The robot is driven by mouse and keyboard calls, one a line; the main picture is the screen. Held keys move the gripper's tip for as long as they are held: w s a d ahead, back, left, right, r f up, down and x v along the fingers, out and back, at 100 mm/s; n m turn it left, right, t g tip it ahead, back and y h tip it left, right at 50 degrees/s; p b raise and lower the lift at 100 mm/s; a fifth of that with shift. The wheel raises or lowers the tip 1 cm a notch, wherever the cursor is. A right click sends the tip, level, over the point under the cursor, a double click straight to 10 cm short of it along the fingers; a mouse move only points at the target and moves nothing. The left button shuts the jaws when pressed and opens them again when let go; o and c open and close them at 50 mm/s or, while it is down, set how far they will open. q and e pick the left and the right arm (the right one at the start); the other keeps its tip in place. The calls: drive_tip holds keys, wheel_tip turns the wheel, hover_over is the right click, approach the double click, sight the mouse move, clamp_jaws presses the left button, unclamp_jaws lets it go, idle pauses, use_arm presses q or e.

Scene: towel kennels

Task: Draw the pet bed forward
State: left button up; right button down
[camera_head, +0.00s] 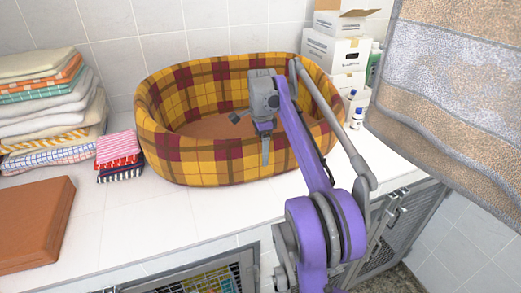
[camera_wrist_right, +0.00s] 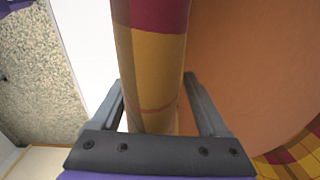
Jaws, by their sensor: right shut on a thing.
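The pet bed (camera_head: 205,155) is an oval, high-walled plaid bed in yellow, brown and maroon, standing on the white tiled counter. Its brown inner cushion shows inside. My right gripper (camera_head: 264,140) reaches down onto the near wall of the bed, with one finger outside it and the other inside. In the right wrist view the bed wall (camera_wrist_right: 150,65) runs between the two fingers of the gripper (camera_wrist_right: 153,95), which is shut on it. My left gripper is not in view.
Folded towels (camera_head: 45,105) are stacked at the left, with small red and striped cloths (camera_head: 118,150) beside the bed. A brown cushion (camera_head: 30,220) lies front left. White boxes (camera_head: 335,50) and bottles (camera_head: 357,115) stand back right. A towel (camera_head: 455,75) hangs at right. The counter before the bed is clear.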

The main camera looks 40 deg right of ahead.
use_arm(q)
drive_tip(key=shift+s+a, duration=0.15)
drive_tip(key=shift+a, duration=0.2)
use_arm(e)
drive_tip(key=shift+s+a, duration=0.2)
drive_tip(key=shift+s, duration=0.4)
unclamp_jaws()
wheel_tip(320, 180, up, 11)
drive_tip(key=shift+f+p, duration=0.1)
drive_tip(key=shift+p, duration=1.1)
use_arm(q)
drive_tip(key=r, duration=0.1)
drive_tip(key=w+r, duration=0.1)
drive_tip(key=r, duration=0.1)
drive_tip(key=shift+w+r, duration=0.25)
